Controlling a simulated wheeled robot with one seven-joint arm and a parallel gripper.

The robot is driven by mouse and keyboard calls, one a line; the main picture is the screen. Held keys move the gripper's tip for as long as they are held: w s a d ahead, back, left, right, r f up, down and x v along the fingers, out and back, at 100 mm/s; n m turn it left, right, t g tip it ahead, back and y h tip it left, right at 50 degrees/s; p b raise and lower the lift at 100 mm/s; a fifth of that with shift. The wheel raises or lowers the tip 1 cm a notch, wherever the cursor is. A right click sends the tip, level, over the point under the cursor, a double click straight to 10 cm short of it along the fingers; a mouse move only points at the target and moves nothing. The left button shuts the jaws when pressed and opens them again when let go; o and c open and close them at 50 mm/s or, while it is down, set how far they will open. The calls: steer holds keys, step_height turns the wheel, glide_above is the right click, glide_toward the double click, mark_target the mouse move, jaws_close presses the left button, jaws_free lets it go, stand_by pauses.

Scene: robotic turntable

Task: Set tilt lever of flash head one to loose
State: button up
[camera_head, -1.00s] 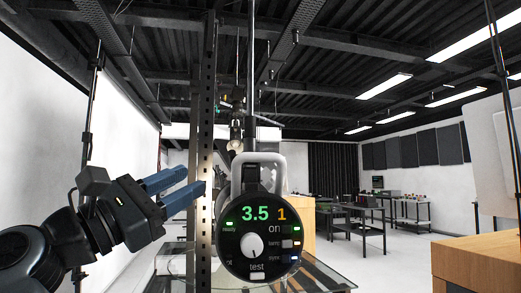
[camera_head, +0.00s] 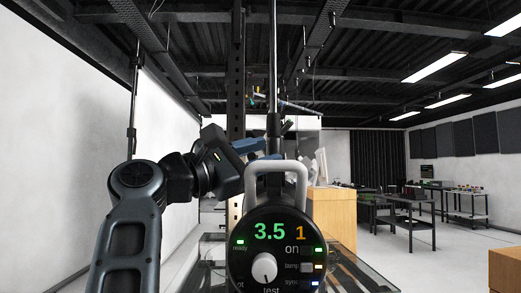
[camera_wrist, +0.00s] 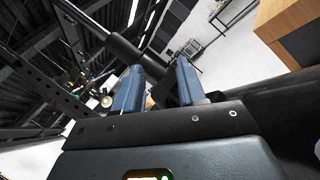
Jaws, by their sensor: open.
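Flash head one (camera_head: 270,250) is a black round panel showing a green 3.5 and an orange 1, with a white knob and a grey handle (camera_head: 278,168) on top. It stands low in the middle of the head view. My gripper (camera_head: 268,150) is open, its blue fingers reaching right, just behind the handle and near the vertical stand pole (camera_head: 273,85). In the wrist view my gripper (camera_wrist: 160,76) has a dark bar-like part at its fingertips; I cannot tell if this is the tilt lever. The lever is not clearly seen in the head view.
A dark perforated upright (camera_head: 237,70) stands left of the pole. A glass-topped table (camera_head: 350,272) lies below the flash head. A wooden cabinet (camera_head: 332,218) stands behind right. Work tables (camera_head: 405,215) are farther right, with open floor around them.

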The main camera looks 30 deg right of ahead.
steer(key=shift+d, duration=0.1)
jaws_close()
stand_by(0.3)
